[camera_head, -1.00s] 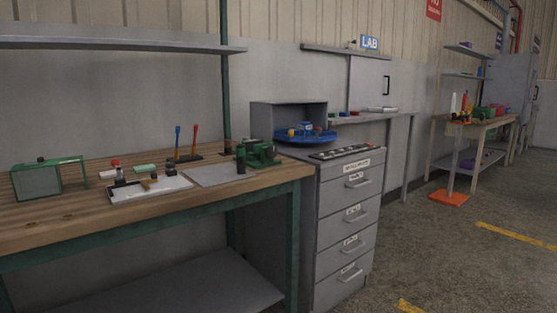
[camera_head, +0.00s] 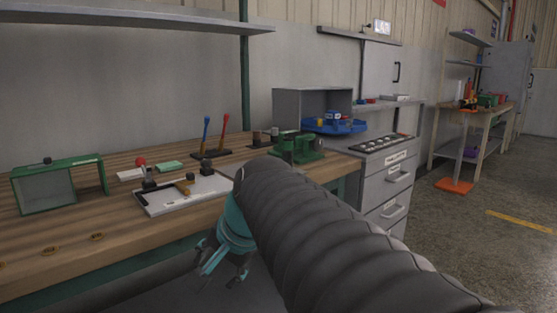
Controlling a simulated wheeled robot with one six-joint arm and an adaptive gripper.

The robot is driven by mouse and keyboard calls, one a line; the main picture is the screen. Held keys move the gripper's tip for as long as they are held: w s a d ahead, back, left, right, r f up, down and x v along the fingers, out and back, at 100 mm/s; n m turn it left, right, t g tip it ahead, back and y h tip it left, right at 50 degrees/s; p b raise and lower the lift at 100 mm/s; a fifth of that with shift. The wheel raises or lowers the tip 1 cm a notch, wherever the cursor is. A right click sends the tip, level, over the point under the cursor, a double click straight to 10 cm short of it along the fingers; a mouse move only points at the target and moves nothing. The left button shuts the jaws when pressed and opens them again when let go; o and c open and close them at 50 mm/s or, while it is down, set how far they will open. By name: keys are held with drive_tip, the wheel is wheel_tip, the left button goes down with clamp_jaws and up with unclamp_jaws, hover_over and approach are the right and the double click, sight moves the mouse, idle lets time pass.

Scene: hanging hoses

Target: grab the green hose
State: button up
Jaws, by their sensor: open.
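No green hose shows in the head view. My gripper (camera_head: 222,272), with teal and dark parts, hangs at the front edge of the wooden workbench (camera_head: 75,238), its fingers pointing down and apart. It is open, with nothing seen between the fingers. My grey ribbed arm crosses the lower right of the picture and hides the right front of the bench and part of the drawer cabinet.
On the bench are a green-framed box (camera_head: 50,187), a white tray (camera_head: 165,205), red and blue-handled tools (camera_head: 216,135) and a green vise (camera_head: 297,147). A grey drawer cabinet (camera_head: 398,180) stands right of it. Open floor (camera_head: 480,265) lies at right.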

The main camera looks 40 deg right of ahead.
drive_tip(key=w+d+r+m+t, duration=0.1)
drive_tip(key=w+d+r+m, duration=0.5)
drive_tip(key=d+m, duration=0.1)
drive_tip(key=m+t+b, duration=0.2)
drive_tip(key=m+t, duration=0.4)
drive_tip(key=m, duration=1.1)
approach(291, 139)
drive_tip(key=shift+h, duration=0.4)
drive_tip(key=shift+b+x, duration=1.05)
drive_tip(key=shift+x, duration=4.8)
drive_tip(key=shift+a, duration=0.2)
clamp_jaws()
